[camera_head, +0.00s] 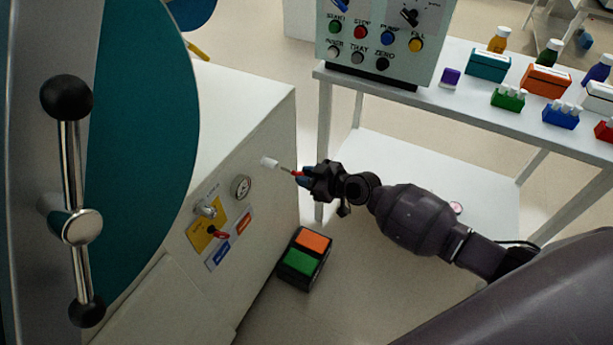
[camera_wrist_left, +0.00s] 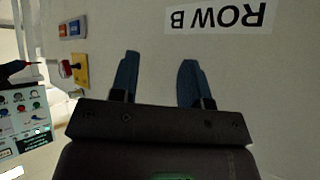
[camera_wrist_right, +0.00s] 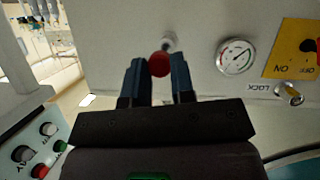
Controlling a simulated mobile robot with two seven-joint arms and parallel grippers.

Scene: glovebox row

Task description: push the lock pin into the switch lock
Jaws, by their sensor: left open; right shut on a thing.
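The lock pin (camera_head: 297,173) has a red head and a thin metal shaft. My right gripper (camera_head: 307,176) is shut on its head, which shows as a red ball (camera_wrist_right: 159,64) between the fingers in the right wrist view. The shaft points at a small white cylinder (camera_head: 268,162) on the cabinet side; whether they touch is unclear. The switch lock (camera_head: 205,210) is a metal barrel beside a yellow plate (camera_head: 200,232) with a red switch handle (camera_head: 219,234). It shows near the word LOCK in the right wrist view (camera_wrist_right: 289,94). My left gripper (camera_wrist_left: 160,58) is open and empty, facing the cabinet wall.
A round gauge (camera_head: 241,187) sits between the white cylinder and the switch lock. A box with orange and green buttons (camera_head: 303,258) stands below. A button panel (camera_head: 385,40) and a shelf table (camera_head: 440,105) with bottles and racks stand behind my right arm.

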